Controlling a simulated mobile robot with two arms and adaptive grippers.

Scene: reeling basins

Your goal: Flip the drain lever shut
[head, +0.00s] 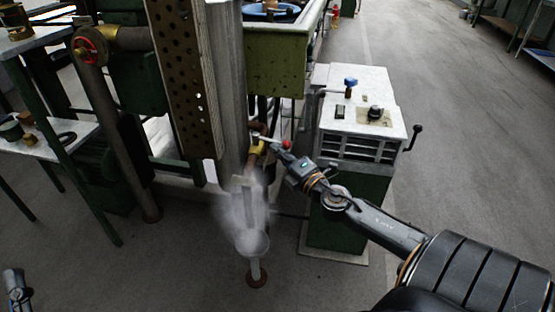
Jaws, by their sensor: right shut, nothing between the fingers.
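The drain valve (257,147) is a brass-yellow body on a pipe, low beside the grey column. A red knob (287,144), which looks like the end of the drain lever, shows just right of it. The lever's arm is mostly hidden by my gripper. My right gripper (265,138) is shut and empty, its fingers reaching across beside the valve and knob. I cannot tell whether they touch the lever. White steamy flow (240,208) comes down below the valve over a funnel drain (254,245). Part of my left gripper (15,284) shows at the lower left edge; its fingers are unclear.
A pipe with a red handwheel (90,45) stands left.

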